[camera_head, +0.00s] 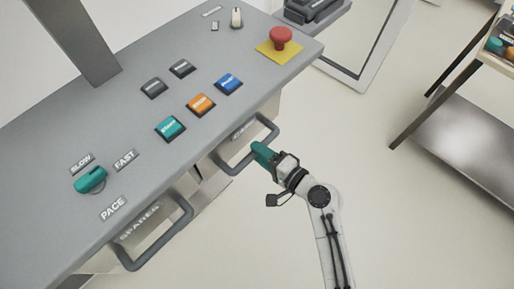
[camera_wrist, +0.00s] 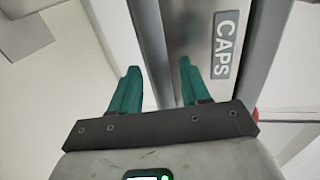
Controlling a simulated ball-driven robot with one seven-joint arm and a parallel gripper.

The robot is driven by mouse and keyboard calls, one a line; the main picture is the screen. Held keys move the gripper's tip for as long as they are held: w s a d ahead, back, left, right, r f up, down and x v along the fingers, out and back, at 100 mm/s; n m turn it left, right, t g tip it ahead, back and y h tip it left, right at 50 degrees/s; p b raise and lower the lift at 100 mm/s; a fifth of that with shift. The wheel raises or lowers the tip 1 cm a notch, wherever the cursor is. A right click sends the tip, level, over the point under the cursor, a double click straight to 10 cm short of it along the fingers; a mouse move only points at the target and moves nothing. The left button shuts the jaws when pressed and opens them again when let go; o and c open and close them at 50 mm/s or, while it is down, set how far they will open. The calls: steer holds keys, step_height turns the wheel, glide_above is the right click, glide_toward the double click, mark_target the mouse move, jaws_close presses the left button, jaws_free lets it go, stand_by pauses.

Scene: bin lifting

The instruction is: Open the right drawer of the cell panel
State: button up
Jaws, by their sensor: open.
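The grey cell panel has a right drawer with a "CAPS" label (camera_wrist: 222,45), which shows partly in the head view (camera_head: 243,132). Its grey bar handle (camera_head: 238,168) sticks out below the panel's front edge. My gripper (camera_head: 258,150) is beside the handle's outer side, with its teal fingers pointing at it. In the wrist view my gripper (camera_wrist: 157,80) is open with two teal fingers apart. A grey bar (camera_wrist: 150,40) runs into the space between them, closer to the right finger. I cannot tell whether the fingers touch the handle.
The left drawer's handle (camera_head: 160,240) is at the lower left, by a "SPARES" label. The panel top (camera_head: 130,110) carries several buttons, a teal pace knob (camera_head: 90,180) and a red emergency button (camera_head: 281,36). A shelf (camera_head: 470,135) stands at the right. The floor between is clear.

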steer(key=shift+x, duration=1)
jaws_close()
